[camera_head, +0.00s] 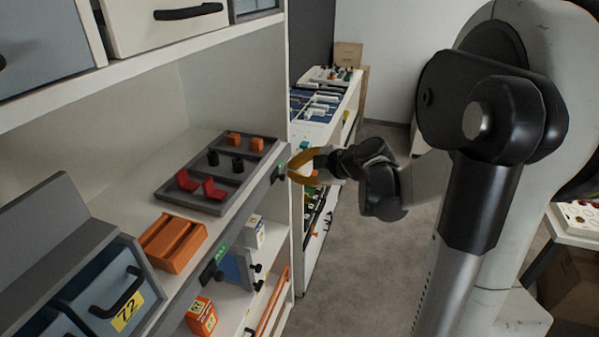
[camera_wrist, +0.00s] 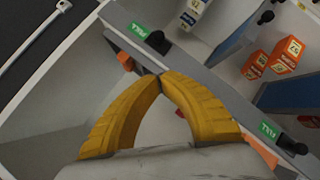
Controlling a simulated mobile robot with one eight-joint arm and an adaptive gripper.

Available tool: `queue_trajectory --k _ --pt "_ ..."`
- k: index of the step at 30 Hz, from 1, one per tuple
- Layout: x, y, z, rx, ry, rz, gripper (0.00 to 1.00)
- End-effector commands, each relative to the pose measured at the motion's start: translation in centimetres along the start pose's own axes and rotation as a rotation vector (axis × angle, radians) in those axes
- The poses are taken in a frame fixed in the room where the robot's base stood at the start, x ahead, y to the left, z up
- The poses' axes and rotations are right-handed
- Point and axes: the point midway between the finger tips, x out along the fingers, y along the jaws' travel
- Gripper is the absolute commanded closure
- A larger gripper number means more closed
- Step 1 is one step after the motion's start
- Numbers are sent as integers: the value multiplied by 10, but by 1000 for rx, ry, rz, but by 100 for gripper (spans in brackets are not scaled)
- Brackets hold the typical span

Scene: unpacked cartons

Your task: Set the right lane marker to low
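The right lane marker is a slider on the grey front rail of the shelf, with a green label (camera_head: 282,166) and a black knob (camera_head: 275,177). In the wrist view its label (camera_wrist: 139,30), which seems to read FULL, and its black knob (camera_wrist: 156,41) are at the upper left, beyond my fingertips. My gripper (camera_head: 291,172) has yellow curved fingers and is right beside this marker. In the wrist view its fingertips (camera_wrist: 161,77) meet, with nothing seen between them. Whether they touch the rail is unclear.
A second marker with a green label (camera_head: 222,253) and black knob (camera_head: 209,271) is further left on the rail. A grey tray (camera_head: 215,205) with red, black and orange pieces and an orange tray (camera_head: 173,243) rest on the shelf. Orange and white boxes sit below.

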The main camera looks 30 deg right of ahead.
Motion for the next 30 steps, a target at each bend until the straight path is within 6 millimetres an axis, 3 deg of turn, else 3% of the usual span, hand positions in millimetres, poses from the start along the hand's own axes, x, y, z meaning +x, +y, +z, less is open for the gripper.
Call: queue_trajectory --k 6,12,30 --pt "51 -2 1 -1 2 -2 100" --pt "75 -2 18 0 -1 1 100" --pt "86 2 30 1 -1 0 100"
